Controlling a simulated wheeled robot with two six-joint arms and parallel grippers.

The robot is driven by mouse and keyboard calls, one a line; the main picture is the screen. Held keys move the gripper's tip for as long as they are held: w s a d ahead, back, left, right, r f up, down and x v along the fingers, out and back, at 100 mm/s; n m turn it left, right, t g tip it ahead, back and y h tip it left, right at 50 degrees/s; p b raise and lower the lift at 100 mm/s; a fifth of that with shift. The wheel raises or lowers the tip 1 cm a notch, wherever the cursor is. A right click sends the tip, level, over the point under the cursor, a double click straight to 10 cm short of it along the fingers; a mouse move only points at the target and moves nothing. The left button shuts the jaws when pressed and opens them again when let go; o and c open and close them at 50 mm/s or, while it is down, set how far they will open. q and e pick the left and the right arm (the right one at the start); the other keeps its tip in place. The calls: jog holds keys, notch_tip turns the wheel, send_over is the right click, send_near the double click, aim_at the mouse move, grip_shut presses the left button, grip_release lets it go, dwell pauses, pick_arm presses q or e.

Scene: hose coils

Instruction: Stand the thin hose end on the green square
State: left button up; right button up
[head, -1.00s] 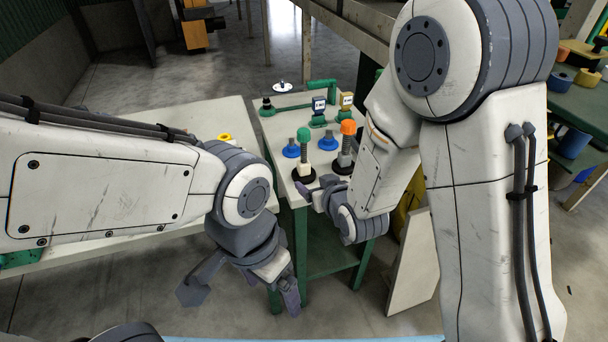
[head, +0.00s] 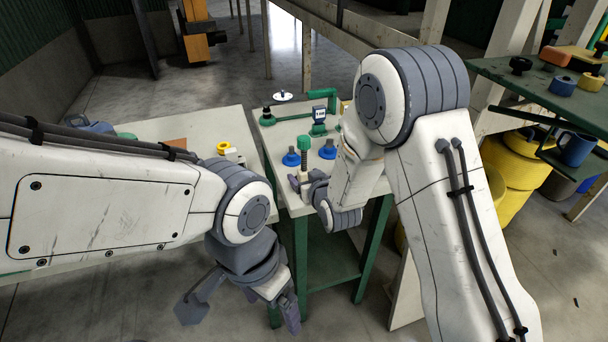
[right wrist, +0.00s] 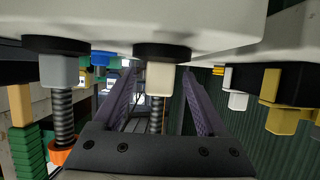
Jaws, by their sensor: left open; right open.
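My left gripper (head: 240,311) is open and empty in front of the tables. I cannot make out a green square.
A green pipe fixture (head: 326,97) is at the table's back. A yellow ring (head: 223,147) and a brown square (head: 176,145) are on the left table. Yellow pieces (right wrist: 283,118) stand near in the right wrist view.

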jog(key=shift+w+a+f, duration=0.2)
jog(key=shift+w+f, duration=0.1)
jog(key=shift+w, duration=0.3)
grip_shut()
jog(key=shift+r, duration=0.1)
